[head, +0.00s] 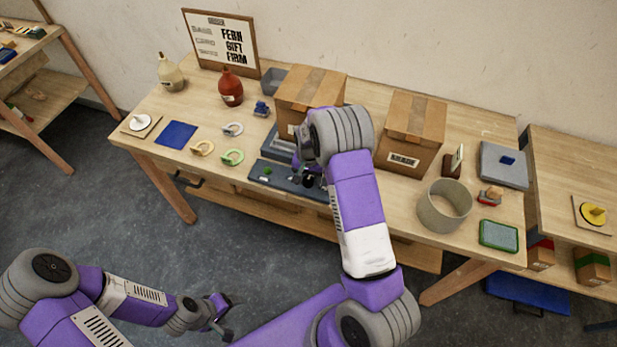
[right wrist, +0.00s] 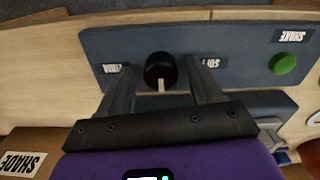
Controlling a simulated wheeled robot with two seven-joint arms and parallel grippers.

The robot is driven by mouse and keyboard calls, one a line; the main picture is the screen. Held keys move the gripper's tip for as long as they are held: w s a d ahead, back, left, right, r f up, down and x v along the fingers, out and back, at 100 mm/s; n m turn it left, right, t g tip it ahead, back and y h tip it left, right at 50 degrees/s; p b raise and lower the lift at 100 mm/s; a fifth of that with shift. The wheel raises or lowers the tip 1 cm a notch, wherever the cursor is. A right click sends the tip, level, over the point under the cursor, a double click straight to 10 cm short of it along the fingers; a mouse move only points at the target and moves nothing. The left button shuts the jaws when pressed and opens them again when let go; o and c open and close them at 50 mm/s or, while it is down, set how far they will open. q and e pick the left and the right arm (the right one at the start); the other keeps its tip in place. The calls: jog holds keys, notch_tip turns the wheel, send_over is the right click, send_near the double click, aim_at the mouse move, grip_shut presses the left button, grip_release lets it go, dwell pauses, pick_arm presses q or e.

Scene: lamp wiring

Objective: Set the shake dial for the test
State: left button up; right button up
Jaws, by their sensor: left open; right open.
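The shake panel (head: 277,178) is a dark blue-grey slab at the table's front edge; it fills the upper right wrist view (right wrist: 225,40). Its dial (right wrist: 160,69) is a round black knob with a pale pointer directed down in that view, between two white labels. The right label reads like SOFT and is partly covered by a finger; the left is hard to read. A green button (right wrist: 284,63) sits to the right. My right gripper (right wrist: 160,73) is open, a finger on each side of the dial, with visible gaps. My left gripper (head: 222,318) is open and empty, away from the table.
Cardboard boxes (head: 413,130) stand behind and right of the panel. Rings (head: 232,157), a blue mat (head: 176,134) and bottles (head: 231,87) lie or stand to the left. A round grey tube (head: 444,205) stands right of my right arm. A sign (head: 221,41) stands at the back.

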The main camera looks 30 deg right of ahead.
jog(key=shift+c, duration=0.4)
jog(key=c, duration=1)
jog(key=shift+n, duration=0.3)
jog(key=shift+n+b, duration=0.6)
jog(key=shift+n, duration=0.3)
jog(key=n+b, duration=0.1)
jog(key=n, duration=0.2)
jog(key=shift+n, duration=0.3)
jog(key=n+b, duration=0.1)
jog(key=n, duration=0.2)
jog(key=shift+n+b, duration=0.3)
jog(key=shift+n, duration=1.1)
